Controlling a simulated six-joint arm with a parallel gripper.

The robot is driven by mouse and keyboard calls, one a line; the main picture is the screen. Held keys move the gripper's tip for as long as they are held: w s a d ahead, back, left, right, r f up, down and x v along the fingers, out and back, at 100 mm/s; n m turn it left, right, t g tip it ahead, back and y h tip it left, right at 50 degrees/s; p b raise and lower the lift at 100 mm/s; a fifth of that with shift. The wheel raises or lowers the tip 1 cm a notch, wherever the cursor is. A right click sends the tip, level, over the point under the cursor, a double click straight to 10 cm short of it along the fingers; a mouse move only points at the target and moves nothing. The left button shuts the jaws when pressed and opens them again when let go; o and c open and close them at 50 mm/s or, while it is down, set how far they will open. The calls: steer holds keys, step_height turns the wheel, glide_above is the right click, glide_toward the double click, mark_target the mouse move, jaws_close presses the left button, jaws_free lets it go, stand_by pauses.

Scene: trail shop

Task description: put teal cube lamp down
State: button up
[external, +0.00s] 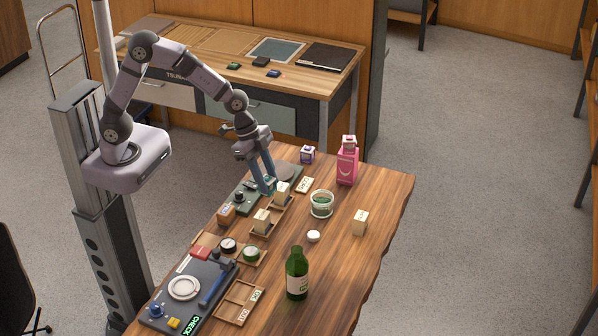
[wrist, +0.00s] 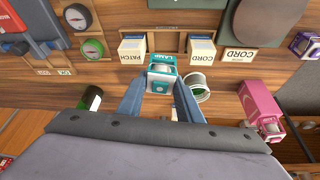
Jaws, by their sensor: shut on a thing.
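The teal cube lamp (wrist: 166,69), a small teal and white box marked LAMP, is between the two blue fingers of my gripper (wrist: 165,82) in the wrist view. My gripper is shut on it. In the external view my gripper (external: 268,188) points down over the table's far left part, and the lamp is mostly hidden by the fingers. A wooden tray (external: 255,235) holds a cream PATCH box (wrist: 132,47) and a cream CORD box (wrist: 201,50). In the wrist view the lamp appears between these two boxes; I cannot tell its height above the tray.
A scale (external: 184,288) sits at the near left. Bare wood lies around the loose box.

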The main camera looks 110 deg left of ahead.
steer(key=shift+w+a+r+n, duration=0.15)
steer(key=shift+w+a+n, duration=0.05)
steer(key=shift+w+n, duration=0.3)
steer(key=shift+a+r+n+y, duration=0.1)
steer(key=shift+n+y, duration=0.3)
steer(key=shift+f, duration=5.05)
steer(key=shift+f, duration=0.2)
steer(key=o, duration=0.9)
steer(key=shift+r, duration=0.15)
